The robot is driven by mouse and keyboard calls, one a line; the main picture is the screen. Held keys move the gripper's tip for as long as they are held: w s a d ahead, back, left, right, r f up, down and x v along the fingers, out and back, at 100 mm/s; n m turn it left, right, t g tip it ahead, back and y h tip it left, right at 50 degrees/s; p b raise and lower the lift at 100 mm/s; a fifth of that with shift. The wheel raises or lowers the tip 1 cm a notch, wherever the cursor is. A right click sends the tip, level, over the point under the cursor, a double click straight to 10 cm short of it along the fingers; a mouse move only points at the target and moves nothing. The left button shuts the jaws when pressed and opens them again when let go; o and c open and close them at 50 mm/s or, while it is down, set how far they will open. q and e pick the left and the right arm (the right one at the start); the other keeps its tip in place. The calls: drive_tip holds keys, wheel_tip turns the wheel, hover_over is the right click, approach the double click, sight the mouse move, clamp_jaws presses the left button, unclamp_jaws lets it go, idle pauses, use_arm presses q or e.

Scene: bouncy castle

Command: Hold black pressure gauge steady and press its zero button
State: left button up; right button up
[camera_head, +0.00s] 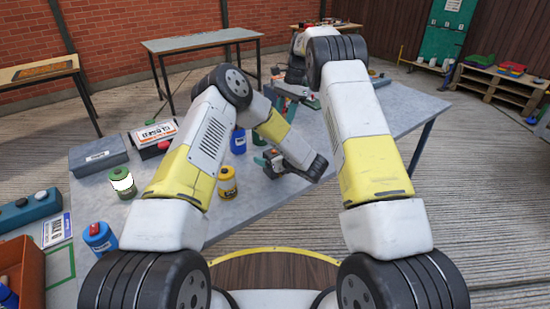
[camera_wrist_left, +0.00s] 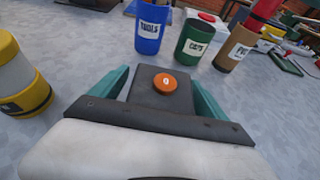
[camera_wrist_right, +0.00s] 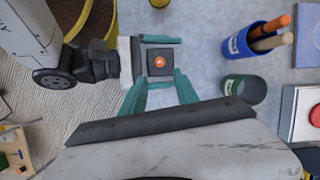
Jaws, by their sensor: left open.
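The black pressure gauge shows as a dark square body (camera_wrist_left: 150,96) with a round orange zero button (camera_wrist_left: 164,83) facing up in the left wrist view. My left gripper (camera_wrist_left: 157,98) is open, with its teal fingers on either side of the gauge; contact cannot be told. In the head view, the left gripper (camera_head: 269,158) is over the grey table. In the right wrist view, the orange button (camera_wrist_right: 159,62) lies ahead of my right gripper (camera_wrist_right: 162,80), whose teal fingers are apart and empty. The right gripper is small and partly hidden in the head view (camera_head: 298,97).
A yellow-and-black canister (camera_head: 228,183) stands near the left arm. Blue (camera_wrist_left: 149,30), green (camera_wrist_left: 195,40) and brown (camera_wrist_left: 235,48) cups stand beyond the gauge. A green jar (camera_head: 122,183), blue jar (camera_head: 99,237) and grey box (camera_head: 98,155) are at the left.

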use_arm(q)
drive_tip(key=shift+w+a, duration=0.1)
clamp_jaws()
use_arm(e)
clamp_jaws()
idle(1.9)
